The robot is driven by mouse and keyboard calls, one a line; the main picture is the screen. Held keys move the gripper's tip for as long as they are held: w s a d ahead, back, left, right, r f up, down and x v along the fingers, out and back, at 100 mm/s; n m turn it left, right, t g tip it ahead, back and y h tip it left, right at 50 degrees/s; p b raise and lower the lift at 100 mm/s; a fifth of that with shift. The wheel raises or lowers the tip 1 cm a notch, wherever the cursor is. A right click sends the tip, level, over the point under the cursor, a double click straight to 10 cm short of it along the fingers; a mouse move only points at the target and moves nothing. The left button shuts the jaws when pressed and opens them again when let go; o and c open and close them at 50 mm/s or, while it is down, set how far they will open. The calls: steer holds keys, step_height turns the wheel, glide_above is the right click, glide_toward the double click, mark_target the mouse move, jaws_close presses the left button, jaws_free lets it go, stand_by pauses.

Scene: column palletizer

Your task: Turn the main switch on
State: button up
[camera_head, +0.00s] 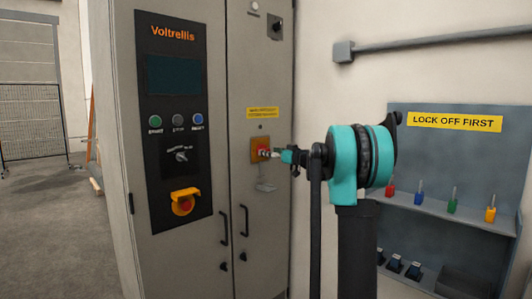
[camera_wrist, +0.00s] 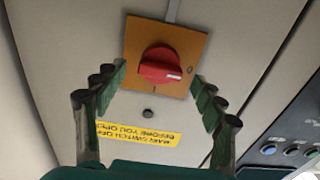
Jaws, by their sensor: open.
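The main switch is a red rotary knob (camera_wrist: 160,65) on a square orange plate (camera_wrist: 190,45) in the wrist view. Its white mark points right and slightly down in that picture. The plate also shows in the head view (camera_head: 255,145), on the cabinet's right door, where the gripper partly covers the knob. My gripper (camera_wrist: 158,80) is open, with its fingers reaching toward the plate on both sides of the knob. It also shows in the head view (camera_head: 276,154), close in front of the switch. I cannot tell whether a finger touches the knob.
A yellow label (camera_head: 262,113) is above the switch. The grey cabinet (camera_head: 240,75) has a control panel with a smaller selector (camera_head: 181,156) and a red emergency stop (camera_head: 183,205). At right, a lock-off board (camera_head: 455,160) holds coloured padlocks.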

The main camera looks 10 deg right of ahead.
steer(key=shift+x, duration=1.5)
steer(key=c, duration=1.2)
